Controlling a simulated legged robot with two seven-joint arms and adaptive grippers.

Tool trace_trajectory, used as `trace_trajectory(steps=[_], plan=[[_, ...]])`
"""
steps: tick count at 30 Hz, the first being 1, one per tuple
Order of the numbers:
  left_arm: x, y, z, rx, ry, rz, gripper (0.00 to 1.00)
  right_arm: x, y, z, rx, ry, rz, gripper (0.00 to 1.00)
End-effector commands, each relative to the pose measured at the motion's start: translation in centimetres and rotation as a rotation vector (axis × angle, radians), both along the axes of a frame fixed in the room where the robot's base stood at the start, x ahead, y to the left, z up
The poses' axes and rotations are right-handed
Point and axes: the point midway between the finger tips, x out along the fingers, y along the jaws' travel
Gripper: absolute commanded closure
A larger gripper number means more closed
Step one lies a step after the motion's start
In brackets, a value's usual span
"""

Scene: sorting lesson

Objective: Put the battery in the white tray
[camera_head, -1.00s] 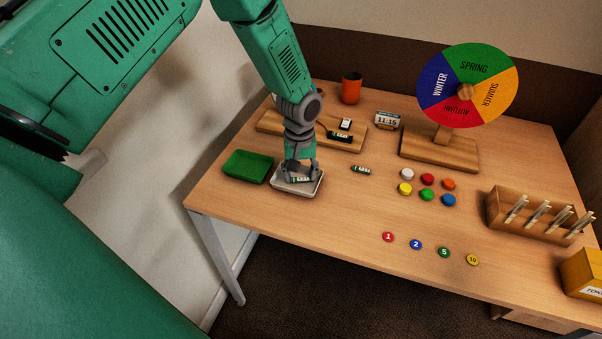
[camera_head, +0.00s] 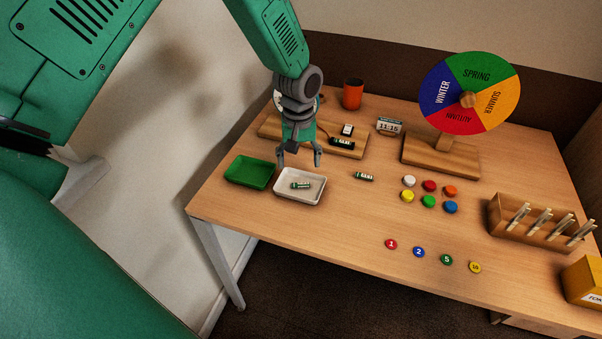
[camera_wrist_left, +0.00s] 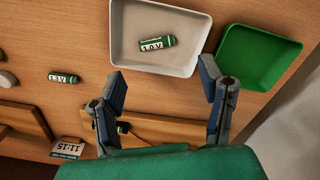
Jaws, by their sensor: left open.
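A green and white battery (camera_head: 301,185) lies in the white tray (camera_head: 312,199); in the left wrist view the battery (camera_wrist_left: 156,44) has a label that appears to read 1.0 V. My left gripper (camera_head: 299,163) is open and empty, above the back edge of the white tray and apart from the battery. Its two fingers also show in the left wrist view (camera_wrist_left: 163,85). A second battery (camera_head: 364,176) lies on the table to the right of the tray; it also shows in the left wrist view (camera_wrist_left: 63,78). My right gripper is not in view.
A green tray (camera_head: 249,171) stands left of the white tray. Behind are a wooden board (camera_head: 270,128) with a dark-cased device (camera_head: 343,142), an orange cup (camera_head: 352,94) and a small clock (camera_head: 389,126). Coloured discs (camera_head: 429,201) lie to the right. The front left tabletop is clear.

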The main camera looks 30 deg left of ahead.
Motion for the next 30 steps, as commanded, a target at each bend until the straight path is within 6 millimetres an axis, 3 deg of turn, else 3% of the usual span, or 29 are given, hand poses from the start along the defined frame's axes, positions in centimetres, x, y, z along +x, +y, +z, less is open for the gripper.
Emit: trace_trajectory(steps=[3,9,30], plan=[[0.1,0.0,2.5,0.002,-0.001,0.0,0.37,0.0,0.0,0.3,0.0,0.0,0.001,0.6],[0.1,-0.1,4.7,0.004,0.0,-0.001,0.37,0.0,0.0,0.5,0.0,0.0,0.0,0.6],[0.0,0.0,5.1,0.002,0.001,0.0,0.37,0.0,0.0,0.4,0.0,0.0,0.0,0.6]])
